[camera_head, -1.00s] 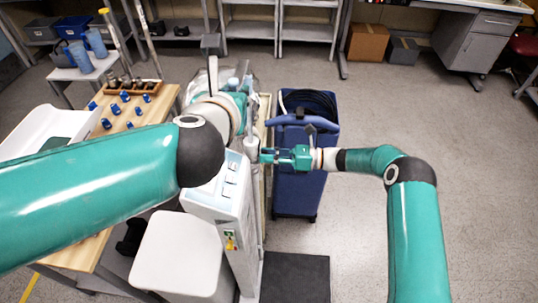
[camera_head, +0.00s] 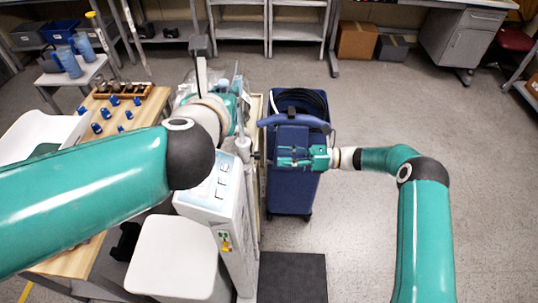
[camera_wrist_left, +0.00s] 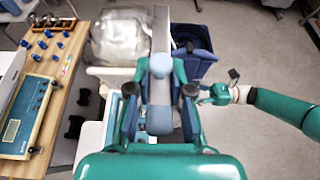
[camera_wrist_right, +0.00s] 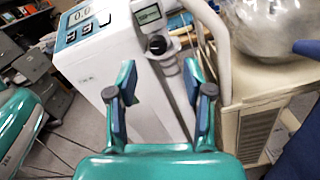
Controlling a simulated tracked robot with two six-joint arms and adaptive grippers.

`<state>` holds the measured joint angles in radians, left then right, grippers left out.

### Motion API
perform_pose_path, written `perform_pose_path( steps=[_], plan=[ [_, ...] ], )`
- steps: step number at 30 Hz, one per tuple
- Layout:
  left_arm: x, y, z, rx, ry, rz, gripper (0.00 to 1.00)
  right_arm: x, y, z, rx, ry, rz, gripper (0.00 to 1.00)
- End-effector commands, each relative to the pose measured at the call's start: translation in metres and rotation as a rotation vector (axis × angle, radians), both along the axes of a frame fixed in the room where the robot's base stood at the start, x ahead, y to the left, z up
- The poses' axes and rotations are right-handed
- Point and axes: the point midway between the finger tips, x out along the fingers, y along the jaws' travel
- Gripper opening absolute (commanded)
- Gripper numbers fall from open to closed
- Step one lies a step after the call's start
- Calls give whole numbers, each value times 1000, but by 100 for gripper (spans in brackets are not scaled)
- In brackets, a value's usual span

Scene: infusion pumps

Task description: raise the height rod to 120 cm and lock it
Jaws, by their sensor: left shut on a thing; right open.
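The height rod (camera_head: 201,72) stands upright at the scale, with a grey block at its top. In the left wrist view the grey rod (camera_wrist_left: 161,30) runs away from between the fingers. My left gripper (camera_wrist_left: 160,92) is shut on a grey piece of the rod; my arm partly hides it in the head view. A black knob (camera_wrist_right: 157,44) sits beside a small display (camera_wrist_right: 150,14) on the column. My right gripper (camera_wrist_right: 162,95) is open and empty, facing the knob and apart from it. In the head view it (camera_head: 282,160) is right of the column. I cannot read the rod's height.
The white scale housing (camera_head: 222,190) reads 0.0 in the right wrist view. A black mat (camera_head: 292,278) lies in front. A blue cart (camera_head: 293,190) stands close behind my right gripper. A wooden table (camera_head: 70,262) is at the left. Floor at the right is clear.

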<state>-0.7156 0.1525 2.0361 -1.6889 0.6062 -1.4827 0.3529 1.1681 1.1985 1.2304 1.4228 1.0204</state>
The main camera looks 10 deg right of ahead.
Motion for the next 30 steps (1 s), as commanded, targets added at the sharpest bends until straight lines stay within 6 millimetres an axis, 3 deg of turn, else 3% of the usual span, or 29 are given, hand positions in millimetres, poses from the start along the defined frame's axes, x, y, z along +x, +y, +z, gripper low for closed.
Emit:
perform_pose_path(
  steps=[3,9,23,30],
  plan=[
    [0,0,1,0,-2,1,0,-4,-24,-1,0,0,-3,51],
    [0,0,1,0,-2,1,0,-9,-45,0,0,0,-1,51],
    [0,0,1,0,-2,0,0,-10,-49,0,-3,-15,0,51],
    [0,0,1,0,-2,0,0,-11,-50,-1,-47,-234,1,51]
  ],
)
